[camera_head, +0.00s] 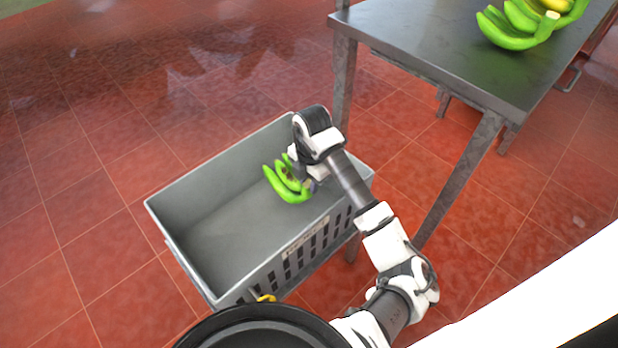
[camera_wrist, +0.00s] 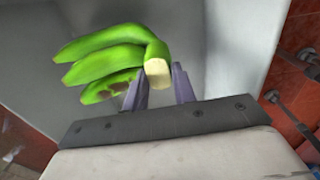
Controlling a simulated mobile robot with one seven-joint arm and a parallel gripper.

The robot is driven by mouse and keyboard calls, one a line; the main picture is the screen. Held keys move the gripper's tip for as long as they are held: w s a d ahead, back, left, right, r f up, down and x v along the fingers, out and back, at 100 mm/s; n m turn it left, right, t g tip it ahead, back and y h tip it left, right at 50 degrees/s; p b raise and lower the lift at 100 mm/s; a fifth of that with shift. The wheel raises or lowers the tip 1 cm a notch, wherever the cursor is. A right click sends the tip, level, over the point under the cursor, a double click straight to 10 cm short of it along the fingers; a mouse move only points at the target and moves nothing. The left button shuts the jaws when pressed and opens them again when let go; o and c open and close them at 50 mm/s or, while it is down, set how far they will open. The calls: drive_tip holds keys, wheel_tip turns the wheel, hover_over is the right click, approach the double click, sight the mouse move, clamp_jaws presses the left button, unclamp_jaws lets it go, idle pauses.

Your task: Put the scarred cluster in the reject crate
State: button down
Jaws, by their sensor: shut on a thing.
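The scarred cluster (camera_head: 288,184) is a small hand of green bananas with brown marks, seen in the head view over the grey reject crate (camera_head: 185,243). It also shows in the wrist view (camera_wrist: 105,58), with a dark brown scar on its lowest finger and a pale cut crown. My gripper (camera_wrist: 163,80) is shut on the cluster at its crown. In the head view my gripper (camera_head: 310,184) is at the crate's right end, partly hidden by my wrist. The cluster appears within the crate's outline; I cannot tell whether it touches the floor of the crate.
A metal table (camera_head: 440,50) stands at the upper right, with other green bananas (camera_head: 520,24) on it, one yellowish. A table leg (camera_head: 343,85) is close behind the crate's right end. The crate otherwise looks empty. Red tiled floor (camera_head: 90,130) is open to the left.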

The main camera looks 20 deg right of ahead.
wheel_tip(320, 180, down, 8)
drive_tip(key=b, duration=0.5)
drive_tip(key=shift+f+b, duration=0.25)
drive_tip(key=shift+b, duration=0.1)
drive_tip(key=shift+f+b, duration=0.3)
drive_tip(key=shift+f, duration=0.1)
drive_tip(key=c, duration=1.1)
unclamp_jaws()
drive_tip(key=shift+o, duration=0.2)
drive_tip(key=r, duration=0.4)
drive_tip(key=r+p, duration=0.1)
drive_tip(key=r, duration=0.4)
drive_tip(key=r+p, duration=0.1)
drive_tip(key=r, duration=0.3)
drive_tip(key=shift+s+d+r, duration=0.15)
drive_tip(key=shift+s+r, duration=0.15)
wheel_tip(320, 180, up, 17)
drive_tip(key=p, duration=1.2)
drive_tip(key=shift+r, duration=0.2)
